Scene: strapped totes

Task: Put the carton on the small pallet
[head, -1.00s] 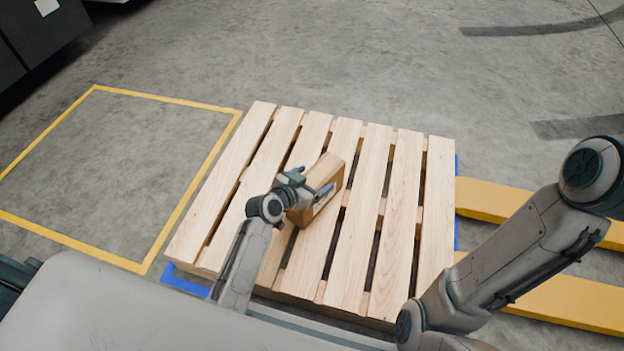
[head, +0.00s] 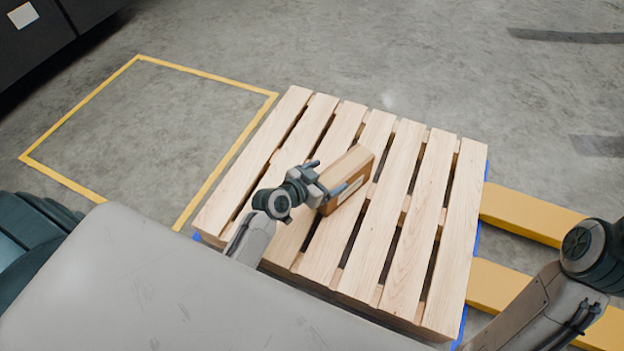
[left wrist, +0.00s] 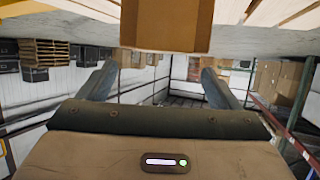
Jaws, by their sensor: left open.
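The brown carton (head: 352,172) with a pale label on its side rests on the slatted wooden pallet (head: 405,190), left of its middle and set at an angle to the slats. My left gripper (head: 326,177) is open and empty just left of the carton, with its fingers pointing toward it. In the left wrist view, which looks upside down, the carton (left wrist: 165,25) shows at the top, outside the gap between the two spread fingers of my left gripper (left wrist: 160,72). My right arm is at the right edge of the head view, but its gripper is out of frame.
A yellow-taped square (head: 150,130) of bare floor lies left of the pallet. Blue edging (head: 478,235) shows along the pallet's side. Yellow forks (head: 530,217) stick out to the right. A dark cabinet (head: 45,35) stands at the upper left. Most slats are free.

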